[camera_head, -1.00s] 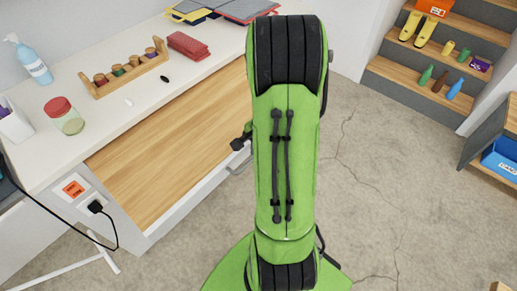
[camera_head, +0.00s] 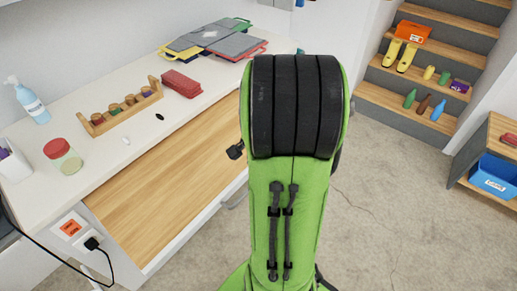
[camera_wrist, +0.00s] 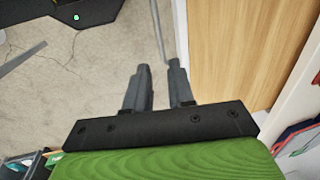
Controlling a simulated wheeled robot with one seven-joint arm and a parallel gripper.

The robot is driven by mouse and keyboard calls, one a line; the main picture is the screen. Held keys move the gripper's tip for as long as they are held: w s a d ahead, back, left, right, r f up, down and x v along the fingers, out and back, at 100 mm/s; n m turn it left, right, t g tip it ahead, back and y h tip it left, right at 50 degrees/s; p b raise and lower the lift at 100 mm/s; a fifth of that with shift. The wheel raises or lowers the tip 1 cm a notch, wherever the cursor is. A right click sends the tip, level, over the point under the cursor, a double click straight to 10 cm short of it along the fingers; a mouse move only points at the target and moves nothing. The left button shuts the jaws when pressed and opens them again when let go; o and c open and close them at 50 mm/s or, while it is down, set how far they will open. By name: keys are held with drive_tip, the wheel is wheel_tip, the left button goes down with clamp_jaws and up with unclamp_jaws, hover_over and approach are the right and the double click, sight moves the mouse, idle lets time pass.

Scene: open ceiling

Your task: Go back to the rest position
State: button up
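My green arm stands upright in the middle of the head view and hides what lies behind it. My gripper (camera_wrist: 159,66) shows in the wrist view with its two grey fingers apart and nothing between them. Floor and a thin grey bar lie beyond the fingertips, and a wooden surface is to their right. In the head view the gripper is mostly hidden behind my arm.
A white workbench (camera_head: 215,75) runs along the left, with an open wood-bottomed drawer (camera_head: 150,190) below it. Shelf steps (camera_head: 440,60) and bare floor (camera_head: 400,200) are right.

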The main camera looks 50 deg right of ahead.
drive_tip(key=shift+s+r, duration=0.25)
drive_tip(key=shift+r, duration=1)
drive_tip(key=w+a+r+n+t+p, duration=0.1)
drive_tip(key=a+r+n, duration=0.5)
drive_tip(key=a, duration=0.4)
drive_tip(key=s+a+r+n+t, duration=0.1)
drive_tip(key=s+a+r+n, duration=0.1)
drive_tip(key=a+n, duration=0.3)
drive_tip(key=s+a+r+n+t+p, duration=0.1)
drive_tip(key=s+a+r+n, duration=0.2)
drive_tip(key=s+a+n, duration=0.2)
drive_tip(key=shift+a+n, duration=0.8)
